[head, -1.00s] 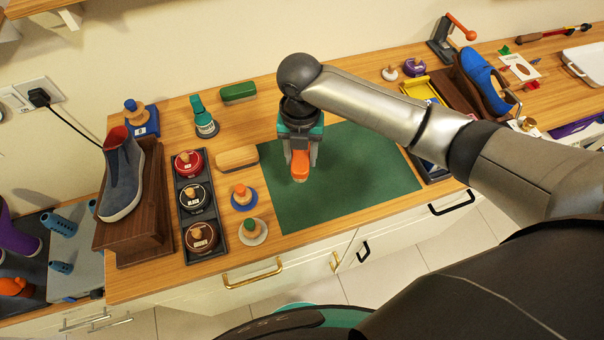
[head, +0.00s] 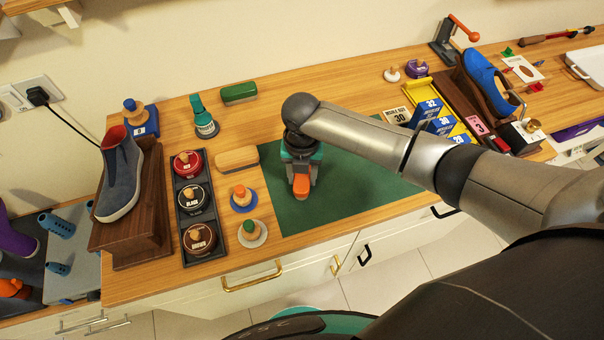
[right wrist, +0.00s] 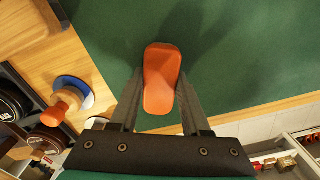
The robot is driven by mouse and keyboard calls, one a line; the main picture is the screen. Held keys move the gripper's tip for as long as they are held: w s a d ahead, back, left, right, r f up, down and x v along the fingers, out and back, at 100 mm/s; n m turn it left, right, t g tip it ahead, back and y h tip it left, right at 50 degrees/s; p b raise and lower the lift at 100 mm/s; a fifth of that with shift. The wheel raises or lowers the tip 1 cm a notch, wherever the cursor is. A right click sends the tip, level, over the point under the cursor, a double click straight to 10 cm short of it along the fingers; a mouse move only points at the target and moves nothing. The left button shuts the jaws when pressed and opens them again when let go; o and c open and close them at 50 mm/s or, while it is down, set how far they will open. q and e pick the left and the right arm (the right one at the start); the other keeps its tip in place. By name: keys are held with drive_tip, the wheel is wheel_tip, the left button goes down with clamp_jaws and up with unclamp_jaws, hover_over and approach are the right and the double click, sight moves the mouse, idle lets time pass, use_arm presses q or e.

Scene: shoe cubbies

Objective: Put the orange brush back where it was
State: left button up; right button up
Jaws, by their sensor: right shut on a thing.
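The orange brush (head: 301,188) is held in my right gripper (head: 301,177), over the left part of the green mat (head: 350,190). In the right wrist view the orange brush (right wrist: 161,78) sits between the two dark fingers of my right gripper (right wrist: 160,88), with the green mat below it. I cannot tell whether the brush touches the mat. A tan brush (head: 237,158) lies just left of the mat, and a green brush (head: 239,92) lies farther back. My left gripper is not in view.
Left of the mat stand an orange-knobbed dauber (head: 242,197), a green-knobbed dauber (head: 251,232) and a dark tray (head: 187,229) of polish tins. A green-capped bottle (head: 204,118) stands behind them. A shoe (head: 121,178) rests on a wooden stand at left. The bench's front edge is close.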

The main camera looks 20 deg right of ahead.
sight(302, 176)
drive_tip(key=o, duration=1.2)
wheel_tip(302, 176, up, 12)
drive_tip(key=p, duration=0.2)
drive_tip(key=shift+r, duration=0.15)
drive_tip(key=shift+s, duration=0.1)
